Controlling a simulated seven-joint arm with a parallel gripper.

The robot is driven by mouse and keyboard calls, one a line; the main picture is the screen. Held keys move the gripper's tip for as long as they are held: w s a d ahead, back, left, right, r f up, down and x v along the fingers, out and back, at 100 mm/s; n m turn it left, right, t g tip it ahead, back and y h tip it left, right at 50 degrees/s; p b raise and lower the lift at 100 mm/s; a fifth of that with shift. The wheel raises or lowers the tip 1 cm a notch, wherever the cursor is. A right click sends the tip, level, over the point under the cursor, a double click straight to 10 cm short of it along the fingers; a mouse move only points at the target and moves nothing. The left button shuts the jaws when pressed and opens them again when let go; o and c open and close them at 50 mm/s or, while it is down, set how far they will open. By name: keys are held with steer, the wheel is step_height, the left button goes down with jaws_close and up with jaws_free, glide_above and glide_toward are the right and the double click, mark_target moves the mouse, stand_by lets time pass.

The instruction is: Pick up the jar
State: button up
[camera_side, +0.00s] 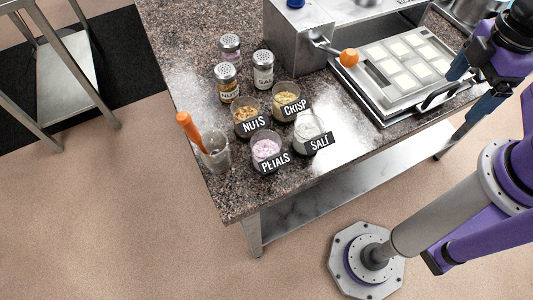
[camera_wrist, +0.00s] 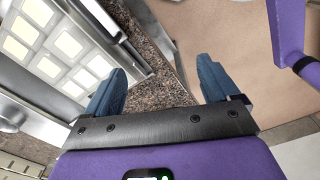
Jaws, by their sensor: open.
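My gripper (camera_side: 472,88) is at the right, by the mould's right end, far from the jars. In the wrist view my gripper (camera_wrist: 160,82) has its blue fingers wide apart with nothing between them. No jar shows in the wrist view.
A glass (camera_side: 216,150) with an orange-handled tool (camera_side: 188,128) stands at the front left counter edge. A mould tray (camera_side: 378,104) with white cavities lies between the jars and my gripper; it also shows in the wrist view (camera_wrist: 24,88). An orange-knobbed lever (camera_side: 349,58) projects from a steel machine (camera_side: 292,40).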

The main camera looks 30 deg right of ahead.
steer(key=w+a+r+n, duration=0.2)
steer(key=w+a+n, duration=0.3)
steer(key=a+n, duration=0.3)
steer(key=r+n, duration=0.2)
steer(key=n, duration=1.6)
glide_above(266, 153)
steer(key=s, duration=0.2)
steer(key=f, duration=1.7)
steer(key=shift+w+a, duration=0.15)
steer(key=shift+a, duration=0.2)
steer(key=c, duration=1.2)
